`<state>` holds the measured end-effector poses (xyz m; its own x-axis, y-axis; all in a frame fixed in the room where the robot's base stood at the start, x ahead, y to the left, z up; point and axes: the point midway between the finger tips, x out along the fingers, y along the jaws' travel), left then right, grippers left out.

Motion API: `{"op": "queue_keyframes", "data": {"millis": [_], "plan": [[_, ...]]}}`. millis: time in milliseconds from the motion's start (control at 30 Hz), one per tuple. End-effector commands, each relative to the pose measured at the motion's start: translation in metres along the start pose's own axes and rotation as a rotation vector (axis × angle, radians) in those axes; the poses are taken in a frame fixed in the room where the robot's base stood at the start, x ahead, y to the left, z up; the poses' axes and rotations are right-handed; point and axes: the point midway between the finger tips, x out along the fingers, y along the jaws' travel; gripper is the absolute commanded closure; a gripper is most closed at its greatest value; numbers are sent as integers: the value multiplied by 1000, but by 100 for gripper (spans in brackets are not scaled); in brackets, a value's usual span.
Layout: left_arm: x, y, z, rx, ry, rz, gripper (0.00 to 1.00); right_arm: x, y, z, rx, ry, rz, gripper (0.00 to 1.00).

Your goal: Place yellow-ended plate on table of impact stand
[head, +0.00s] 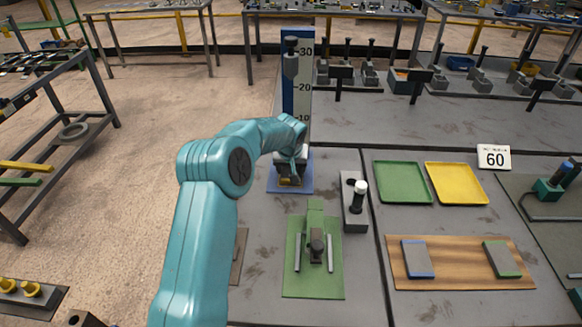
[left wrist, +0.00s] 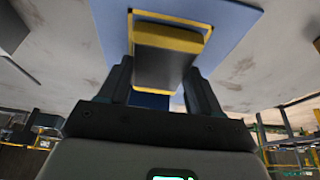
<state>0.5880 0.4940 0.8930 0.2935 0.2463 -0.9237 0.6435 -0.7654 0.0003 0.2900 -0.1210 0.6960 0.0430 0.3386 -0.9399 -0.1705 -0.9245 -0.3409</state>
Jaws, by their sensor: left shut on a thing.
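The impact stand has a tall blue column (head: 297,100) with a white scale, a dark weight (head: 291,62) near its top and a blue base (head: 306,183). My left gripper (head: 291,168) is low over this base, shut on the yellow-ended plate (head: 290,181). In the left wrist view the dark grey plate (left wrist: 163,68) with its yellow end is between the two fingers. It lies over a yellow outline (left wrist: 130,24) on the blue base (left wrist: 228,30). I cannot tell whether the plate touches the base. My right gripper is not in view.
A green fixture (head: 314,285) and a grey block with a white-topped post (head: 354,215) stand in front of the stand. To the right are a green tray (head: 403,183), a yellow tray (head: 456,184) and a wooden board (head: 460,277) with a blue-ended and a green-ended plate.

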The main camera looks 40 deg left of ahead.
Motion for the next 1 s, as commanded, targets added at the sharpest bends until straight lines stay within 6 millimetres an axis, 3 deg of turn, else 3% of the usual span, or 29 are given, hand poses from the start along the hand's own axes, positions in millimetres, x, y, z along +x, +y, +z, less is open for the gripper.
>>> {"op": "queue_keyframes", "data": {"millis": [133,167,233,633,1000], "plan": [[3,0,0,-1,5,1,100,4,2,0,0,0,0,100],[4,0,1,0,0,0,33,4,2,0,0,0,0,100],[3,0,1,0,0,0,11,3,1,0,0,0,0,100],[-5,0,-1,0,2,0,11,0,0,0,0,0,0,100],[-86,0,-1,0,3,1,11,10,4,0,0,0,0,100]]}}
